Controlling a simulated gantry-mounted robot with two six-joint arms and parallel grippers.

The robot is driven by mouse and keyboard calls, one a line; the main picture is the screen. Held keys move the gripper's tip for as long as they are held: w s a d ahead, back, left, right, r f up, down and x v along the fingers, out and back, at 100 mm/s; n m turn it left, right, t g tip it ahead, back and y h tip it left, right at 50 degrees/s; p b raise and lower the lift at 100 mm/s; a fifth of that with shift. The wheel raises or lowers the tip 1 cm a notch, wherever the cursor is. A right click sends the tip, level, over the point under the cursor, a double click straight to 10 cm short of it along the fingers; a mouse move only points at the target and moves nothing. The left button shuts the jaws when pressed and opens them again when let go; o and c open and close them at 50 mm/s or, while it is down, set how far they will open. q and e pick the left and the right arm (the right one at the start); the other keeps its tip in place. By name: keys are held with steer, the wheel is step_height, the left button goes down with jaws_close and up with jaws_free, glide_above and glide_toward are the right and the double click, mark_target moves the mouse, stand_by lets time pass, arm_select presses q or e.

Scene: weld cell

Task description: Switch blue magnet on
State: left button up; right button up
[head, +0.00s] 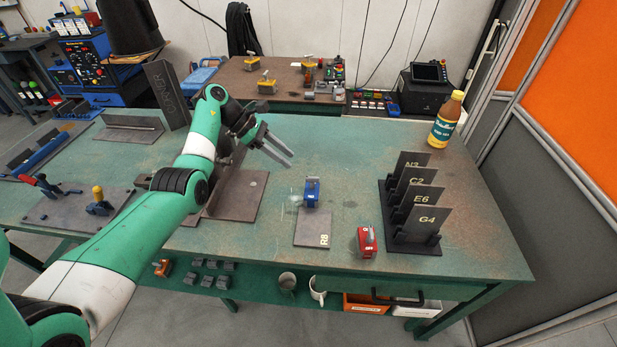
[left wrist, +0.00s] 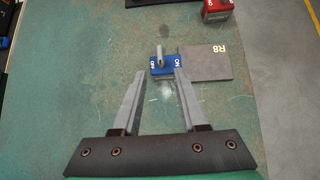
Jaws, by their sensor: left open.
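The blue magnet (head: 312,192) stands on the green worktable at the far edge of the plate marked R8 (head: 313,232). In the left wrist view the blue magnet (left wrist: 165,67) shows OFF on its left and ON on its right. A grey lever (left wrist: 159,51) stands on its top; I cannot tell its setting surely. My left gripper (head: 290,158) is open and empty, above the table, left of and behind the magnet in the head view. In the left wrist view its fingertips (left wrist: 160,74) lie either side of the magnet's near edge, apparently above it. My right gripper is out of view.
A red magnet (head: 366,241) sits right of the R8 plate. A black rack of lettered plates (head: 414,240) stands further right, with a bottle (head: 446,120) behind it. A dark steel angle piece (head: 236,196) lies left of the blue magnet. The table between is mostly clear.

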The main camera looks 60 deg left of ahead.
mark_target(312, 177)
arm_select(q)
steer(key=b+x, duration=0.3)
steer(key=x, duration=0.6)
steer(key=shift+w+d+f, duration=0.15)
steer(key=shift+f, duration=0.15)
jaws_close()
steer(key=shift+r, duration=0.1)
